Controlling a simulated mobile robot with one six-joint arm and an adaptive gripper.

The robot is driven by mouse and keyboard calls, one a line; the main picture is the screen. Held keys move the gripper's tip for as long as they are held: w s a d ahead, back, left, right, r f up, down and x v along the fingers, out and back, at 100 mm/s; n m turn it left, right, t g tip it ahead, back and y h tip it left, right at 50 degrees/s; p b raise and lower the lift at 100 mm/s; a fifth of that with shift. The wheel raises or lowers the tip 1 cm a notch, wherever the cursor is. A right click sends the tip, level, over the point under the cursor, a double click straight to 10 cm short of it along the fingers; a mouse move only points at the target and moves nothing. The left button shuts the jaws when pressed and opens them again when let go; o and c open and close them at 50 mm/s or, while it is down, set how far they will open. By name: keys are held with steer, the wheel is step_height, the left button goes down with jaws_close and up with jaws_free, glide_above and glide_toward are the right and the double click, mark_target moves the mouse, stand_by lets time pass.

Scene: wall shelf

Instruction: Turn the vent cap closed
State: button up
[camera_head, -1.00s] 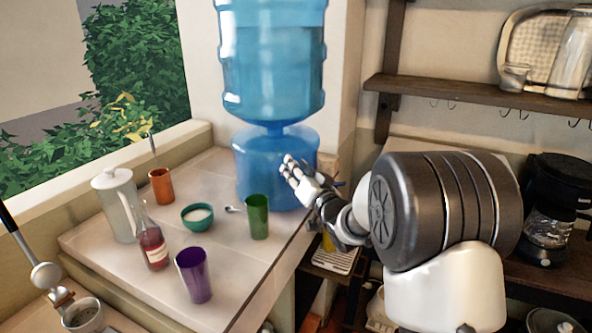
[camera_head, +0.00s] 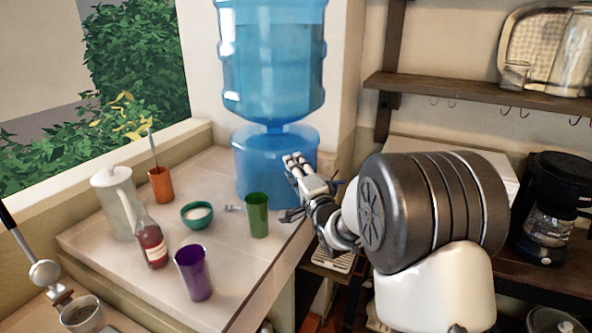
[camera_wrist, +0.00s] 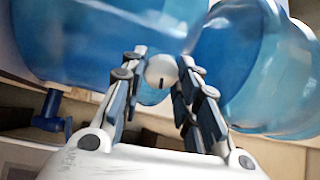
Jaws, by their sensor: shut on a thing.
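The vent cap (camera_wrist: 160,72) is a small, round, white piece with a short dark mark, in the middle of the wrist view. It sits by the narrow neck between the two blue bodies of the water dispenser. My gripper (camera_wrist: 158,82) has one finger on each side of the cap and is shut on it. In the head view my gripper (camera_head: 294,161) is in front of the dispenser's lower blue body (camera_head: 260,160). The cap cannot be made out there. The large blue water bottle (camera_head: 272,65) stands upright above.
A blue tap (camera_wrist: 50,113) sticks out at the left of the wrist view. A green cup (camera_head: 257,215) stands on the counter close to my gripper. A teal bowl (camera_head: 197,215), purple cup (camera_head: 194,273) and red bottle (camera_head: 151,243) are farther left. A wooden shelf (camera_head: 480,93) is at right.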

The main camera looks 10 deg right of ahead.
steer(key=shift+m, duration=1.8)
steer(key=shift+m+h, duration=0.3)
steer(key=o, duration=1.1)
steer(key=shift+c, duration=0.2)
steer(key=shift+s, duration=0.1)
steer(key=s+d+f, duration=0.1)
steer(key=s, duration=1)
steer(key=shift+s+d+f, duration=0.15)
steer(key=shift+s+d, duration=0.1)
steer(key=shift+s, duration=0.15)
